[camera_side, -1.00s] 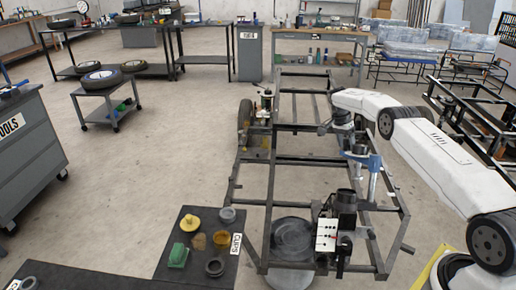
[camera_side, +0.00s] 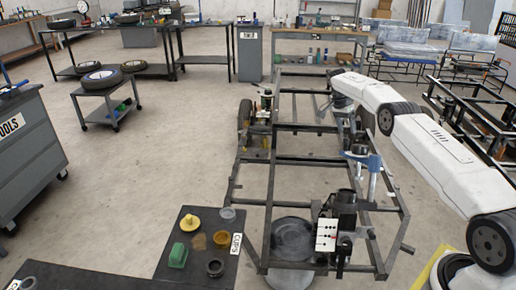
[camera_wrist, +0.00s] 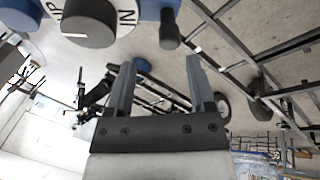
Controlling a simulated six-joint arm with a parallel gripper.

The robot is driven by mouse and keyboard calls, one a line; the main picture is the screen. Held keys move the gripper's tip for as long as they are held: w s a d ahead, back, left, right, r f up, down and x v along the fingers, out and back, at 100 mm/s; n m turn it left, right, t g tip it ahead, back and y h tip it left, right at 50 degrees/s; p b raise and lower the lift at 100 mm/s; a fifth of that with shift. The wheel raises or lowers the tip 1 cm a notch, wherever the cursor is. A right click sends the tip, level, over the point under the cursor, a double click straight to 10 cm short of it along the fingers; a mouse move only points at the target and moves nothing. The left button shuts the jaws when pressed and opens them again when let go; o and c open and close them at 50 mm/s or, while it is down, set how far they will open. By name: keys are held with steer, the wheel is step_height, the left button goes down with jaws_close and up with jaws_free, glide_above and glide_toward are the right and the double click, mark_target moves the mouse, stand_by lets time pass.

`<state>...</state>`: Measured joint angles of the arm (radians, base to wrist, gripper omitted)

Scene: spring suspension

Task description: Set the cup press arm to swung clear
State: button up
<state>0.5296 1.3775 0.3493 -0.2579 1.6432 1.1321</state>
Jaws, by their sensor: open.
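A blue press-like fixture (camera_side: 374,163) stands on a post at the right of the black frame in the side view. I take it to hold the cup press arm; its exact setting is too small to tell. In the wrist view, a blue body carries a white dial with a grey knob (camera_wrist: 88,24) and partly cut-off lettering. A dark peg-like handle (camera_wrist: 170,30) sticks out beside it. My gripper (camera_wrist: 160,62) is open, with nothing between its fingers.
The black tube frame (camera_side: 300,160) surrounds the fixture. A dark cylinder and a white-faced box (camera_side: 326,235) stand on its near end. A dark board (camera_side: 190,255) with several cups and coloured parts lies at the left.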

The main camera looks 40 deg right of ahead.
steer(key=shift+r, duration=1.8)
steer(key=shift+c, duration=0.2)
steer(key=c, duration=0.7)
steer(key=shift+w+a, duration=0.1)
steer(key=shift+w, duration=0.05)
jaws_close()
steer(key=w+a+n+t+h, duration=0.3)
steer(key=a+n+h, duration=0.1)
steer(key=a+n, duration=0.6)
steer(key=shift+a+r+n+t+h, duration=0.25)
steer(key=shift+a+n+t+h, duration=0.05)
steer(key=shift+h, duration=0.1)
